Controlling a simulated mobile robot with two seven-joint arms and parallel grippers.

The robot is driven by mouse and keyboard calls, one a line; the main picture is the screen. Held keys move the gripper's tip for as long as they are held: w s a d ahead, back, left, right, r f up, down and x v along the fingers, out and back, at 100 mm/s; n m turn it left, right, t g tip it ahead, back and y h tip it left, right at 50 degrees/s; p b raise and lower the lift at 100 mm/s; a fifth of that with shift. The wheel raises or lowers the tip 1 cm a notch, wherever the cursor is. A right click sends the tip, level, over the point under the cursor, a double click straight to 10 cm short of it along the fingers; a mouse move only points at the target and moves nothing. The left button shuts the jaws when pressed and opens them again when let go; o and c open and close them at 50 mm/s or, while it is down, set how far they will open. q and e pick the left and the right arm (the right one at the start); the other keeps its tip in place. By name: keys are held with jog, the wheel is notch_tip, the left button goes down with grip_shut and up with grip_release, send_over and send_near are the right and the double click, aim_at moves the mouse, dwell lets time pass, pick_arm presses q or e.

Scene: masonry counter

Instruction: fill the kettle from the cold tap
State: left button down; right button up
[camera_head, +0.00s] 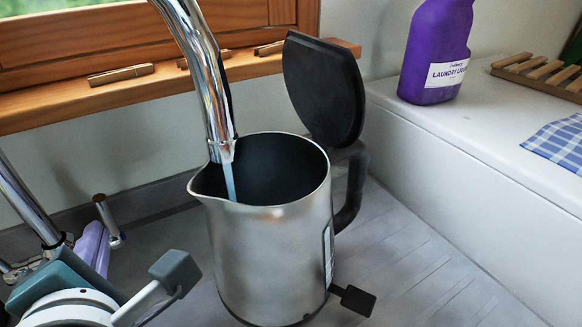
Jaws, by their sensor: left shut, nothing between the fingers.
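The brushed-steel kettle (270,255) stands upright at the centre, with its black lid (325,90) swung open and its black handle (352,190) on the right. The chrome tap spout (203,75) ends over the kettle's open mouth. A thin pale-blue stream of water (229,182) runs from it into the kettle; the water level inside is not visible. A small metal lever with a brown end (108,220) is at the left; I cannot tell whether it is the cold tap's. My left gripper (176,272) is shut and empty, left of the kettle and apart from it. My right gripper is not in view.
A purple laundry liquid bottle (434,50), a wooden rack (540,75) and a blue checked cloth (560,142) are on the white ledge (500,130) at right. Clothes pegs (120,75) lie on the wooden sill. The grey grooved surface (430,275) right of the kettle is clear.

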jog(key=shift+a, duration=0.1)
pick_arm(q)
jog(key=shift+s+d+f, duration=0.1)
jog(key=shift+s+d, duration=0.25)
jog(key=shift+s, duration=0.2)
jog(key=shift+s+d+f, duration=0.1)
jog(key=shift+s+d, duration=0.25)
jog(key=shift+s, duration=0.2)
